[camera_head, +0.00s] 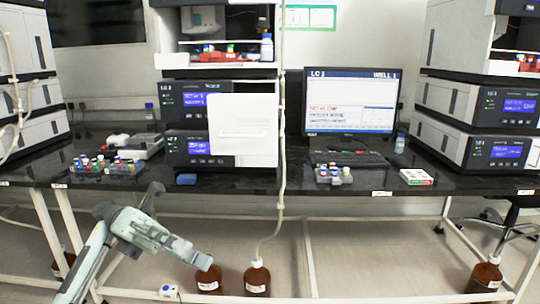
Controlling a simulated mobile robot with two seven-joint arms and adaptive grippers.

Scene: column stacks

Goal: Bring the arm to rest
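My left arm (165,240) comes in from the lower left, bent, in front of the bench's front edge and below the bench top. A dark part at its upper end, which looks like my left gripper (154,191), points up towards the bench edge. It is small, and I cannot make out whether its fingers are open or shut. I see nothing held there. My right arm and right gripper are not in view.
The black bench (262,180) carries instrument stacks, a monitor (351,101), a vial rack (107,166), a smaller rack (333,175) and a white-and-green box (416,177). A tube (282,120) hangs down at the middle.

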